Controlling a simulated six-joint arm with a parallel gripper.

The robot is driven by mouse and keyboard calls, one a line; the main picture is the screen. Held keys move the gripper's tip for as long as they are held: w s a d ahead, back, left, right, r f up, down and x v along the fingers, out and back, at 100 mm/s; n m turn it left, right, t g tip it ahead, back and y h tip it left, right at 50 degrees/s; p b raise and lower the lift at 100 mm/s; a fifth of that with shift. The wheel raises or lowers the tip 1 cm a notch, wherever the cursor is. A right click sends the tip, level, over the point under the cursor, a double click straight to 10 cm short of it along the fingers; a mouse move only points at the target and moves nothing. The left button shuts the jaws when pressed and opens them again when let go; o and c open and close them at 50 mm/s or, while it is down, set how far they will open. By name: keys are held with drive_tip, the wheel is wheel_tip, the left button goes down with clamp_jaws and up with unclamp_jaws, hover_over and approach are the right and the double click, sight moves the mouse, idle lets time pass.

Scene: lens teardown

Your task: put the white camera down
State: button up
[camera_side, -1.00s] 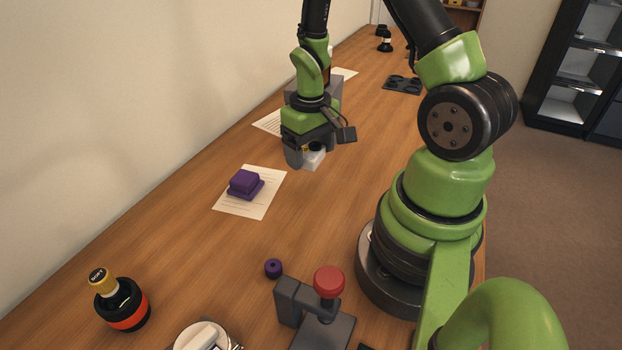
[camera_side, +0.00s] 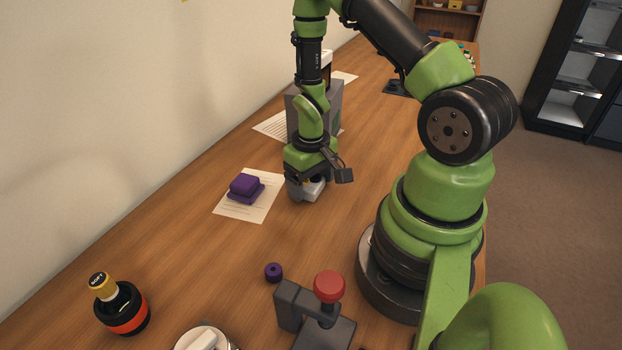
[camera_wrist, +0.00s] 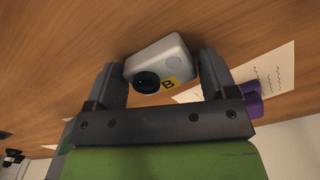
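The white camera (camera_wrist: 165,57) has a black lens and a yellow label with a black letter B. It sits between the two fingers of my gripper (camera_wrist: 165,80) in the wrist view. The fingers appear closed against its sides. In the side view the camera (camera_side: 313,190) shows at the tips of my gripper (camera_side: 306,188), low at the tabletop to the right of a paper sheet. I cannot tell whether its underside touches the wood.
A purple block (camera_side: 245,187) lies on the paper sheet (camera_side: 262,208) to the left. A grey box (camera_side: 330,95) stands behind my gripper. A small purple ring (camera_side: 273,272), a black-and-orange bottle holder (camera_side: 131,318) and a red-knobbed press (camera_side: 329,287) are in front. Bare wood lies between.

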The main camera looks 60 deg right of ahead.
drive_tip(key=o, duration=0.3)
drive_tip(key=shift+r, duration=0.1)
wheel_tip(320, 180, up, 12)
wheel_tip(320, 180, up, 11)
drive_tip(key=t, duration=0.3)
hover_over(311, 182)
drive_tip(key=a, duration=0.6)
drive_tip(key=s+a+r+t+y, duration=0.2)
drive_tip(key=s+a+r+t, duration=0.2)
drive_tip(key=s+a+r, duration=0.3)
drive_tip(key=shift+s+a+r, duration=0.3)
drive_tip(key=shift+s+a, duration=0.1)
drive_tip(key=shift+s, duration=0.2)
